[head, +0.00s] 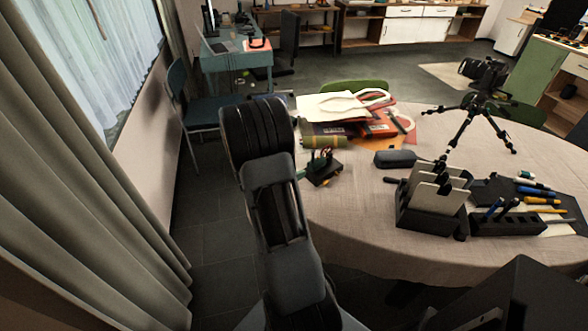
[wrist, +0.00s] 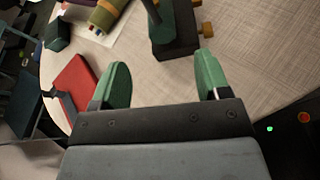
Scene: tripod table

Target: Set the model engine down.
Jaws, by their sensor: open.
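The model engine (wrist: 176,40) has a dark block-like base with brass-coloured knobs at its right side. In the wrist view it is at the top middle, on the table's cloth, its upper part cut off by the frame. In the head view the engine (head: 327,175) is a small dark shape near the table's left edge, partly covered by my gripper (head: 314,165). In the wrist view my gripper (wrist: 160,82) is open, its two green fingers wide apart with nothing between them. The engine lies beyond the fingertips, apart from them.
The round table (head: 370,225) has a pale cloth. Behind the engine are an olive-and-yellow roll (head: 325,140) and a pile of bags and papers (head: 350,105). A dark case (head: 395,159), a tripod (head: 480,108) and a black organiser (head: 432,208) stand to the right. The cloth in front is clear.

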